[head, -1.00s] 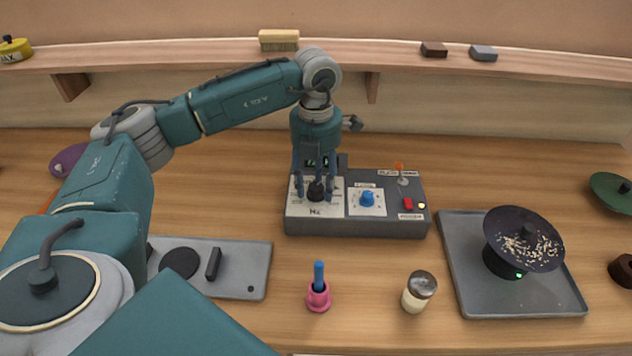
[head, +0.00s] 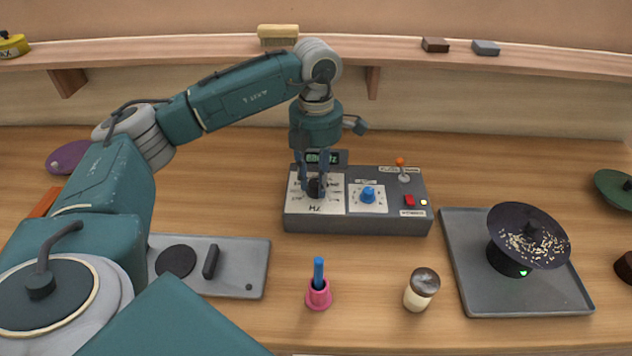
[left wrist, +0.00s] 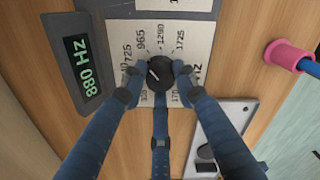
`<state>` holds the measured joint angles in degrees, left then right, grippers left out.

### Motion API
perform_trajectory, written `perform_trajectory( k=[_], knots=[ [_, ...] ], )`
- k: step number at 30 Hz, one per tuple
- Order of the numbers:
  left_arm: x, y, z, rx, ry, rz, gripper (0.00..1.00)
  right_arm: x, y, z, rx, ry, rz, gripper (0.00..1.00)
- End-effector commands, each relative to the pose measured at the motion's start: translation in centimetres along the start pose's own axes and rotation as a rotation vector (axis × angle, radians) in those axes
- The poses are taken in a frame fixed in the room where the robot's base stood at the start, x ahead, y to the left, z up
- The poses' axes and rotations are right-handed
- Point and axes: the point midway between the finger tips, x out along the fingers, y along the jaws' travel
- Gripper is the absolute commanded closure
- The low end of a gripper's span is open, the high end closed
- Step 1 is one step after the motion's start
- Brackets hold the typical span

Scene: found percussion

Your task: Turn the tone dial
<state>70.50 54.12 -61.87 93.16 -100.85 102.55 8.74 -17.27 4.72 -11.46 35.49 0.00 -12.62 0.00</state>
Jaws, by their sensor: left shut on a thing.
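The tone dial (left wrist: 160,72) is a round black knob with a pale pointer line, on a white plate (left wrist: 145,38) printed with Hz figures. In the head view the dial (head: 316,188) is on the left part of a grey control box (head: 356,226), partly hidden by my fingers. My left gripper (head: 314,186) points down from above with its fingers shut on the dial; in the left wrist view the gripper (left wrist: 159,84) has blue fingers around the knob. My right gripper is not in view.
The box also has a blue knob (head: 368,194), a red button (head: 410,200) and an orange-tipped lever (head: 401,168). In front stand a pink holder (head: 318,296) and a jar (head: 421,290). A grey tray (head: 530,300) with a black dish (head: 528,238) lies right.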

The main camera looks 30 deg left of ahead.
Motion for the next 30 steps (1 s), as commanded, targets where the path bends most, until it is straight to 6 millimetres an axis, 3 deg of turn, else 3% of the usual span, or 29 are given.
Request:
perform_trajectory(
  k=[9,25,26,28,30],
  knots=[
    [-0.14,0.08,0.1,0.138,-0.004,0.002,0.97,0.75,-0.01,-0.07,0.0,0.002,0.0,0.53],
    [-0.24,0.1,0.11,0.168,-0.005,0.003,0.97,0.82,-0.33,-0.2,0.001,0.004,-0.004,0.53],
    [-0.24,0.1,0.12,0.168,-0.005,0.003,0.7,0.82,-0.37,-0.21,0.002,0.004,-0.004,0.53],
    [-0.22,0.1,0.1,0.168,-0.005,0.002,0.56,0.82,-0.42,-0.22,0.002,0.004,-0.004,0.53],
    [-0.18,0.08,0.08,0.168,-0.004,0.002,0.52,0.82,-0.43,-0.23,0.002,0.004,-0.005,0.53]
  ],
)
